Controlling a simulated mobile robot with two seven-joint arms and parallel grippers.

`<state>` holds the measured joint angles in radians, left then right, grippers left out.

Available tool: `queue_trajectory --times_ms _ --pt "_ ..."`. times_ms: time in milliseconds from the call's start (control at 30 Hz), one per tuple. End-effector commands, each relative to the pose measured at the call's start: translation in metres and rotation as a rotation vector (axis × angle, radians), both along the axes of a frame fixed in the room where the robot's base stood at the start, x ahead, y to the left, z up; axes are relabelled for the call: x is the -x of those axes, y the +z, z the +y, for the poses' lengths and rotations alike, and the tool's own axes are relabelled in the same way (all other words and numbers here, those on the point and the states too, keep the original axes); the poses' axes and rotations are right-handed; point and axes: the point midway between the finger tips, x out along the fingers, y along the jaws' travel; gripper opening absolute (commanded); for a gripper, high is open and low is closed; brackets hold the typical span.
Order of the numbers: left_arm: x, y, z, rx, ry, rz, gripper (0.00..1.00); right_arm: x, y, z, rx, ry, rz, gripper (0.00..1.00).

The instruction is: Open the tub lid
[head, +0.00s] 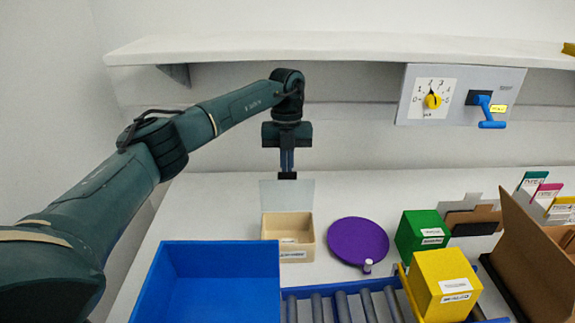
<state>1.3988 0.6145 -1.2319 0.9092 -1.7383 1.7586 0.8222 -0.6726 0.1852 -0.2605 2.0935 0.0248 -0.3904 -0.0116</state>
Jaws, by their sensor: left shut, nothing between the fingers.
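The tub (270,228) is a small beige box on the white table, with a label on its front. Its lid (287,197) is a pale translucent panel that stands up at the tub's back edge, so the tub's top is uncovered. Something pale with a label lies inside. My left gripper (287,175) points down with its fingers shut and empty. Its tips are at the lid's top edge in the picture; I cannot tell whether they touch it. My right gripper is not in view.
A blue bin (215,250) stands in front left of the tub. A purple disc (357,240) lies to the right, then a green box (418,234) and a yellow box (440,275). A roller conveyor (343,306) runs in front. A shelf (340,45) hangs above; a dial panel (460,95) is at right.

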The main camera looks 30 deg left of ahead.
Motion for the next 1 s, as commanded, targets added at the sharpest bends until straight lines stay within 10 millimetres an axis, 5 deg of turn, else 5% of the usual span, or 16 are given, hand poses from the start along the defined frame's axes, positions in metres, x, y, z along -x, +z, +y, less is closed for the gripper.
queue_trajectory --times_ms 700,1000 --pt "0.0009 0.001 -0.0013 0.005 -0.001 0.002 0.6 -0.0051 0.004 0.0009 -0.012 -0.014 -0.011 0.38" --pt "0.0009 0.0023 -0.0012 0.005 -0.001 0.002 0.62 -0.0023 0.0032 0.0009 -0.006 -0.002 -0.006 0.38"
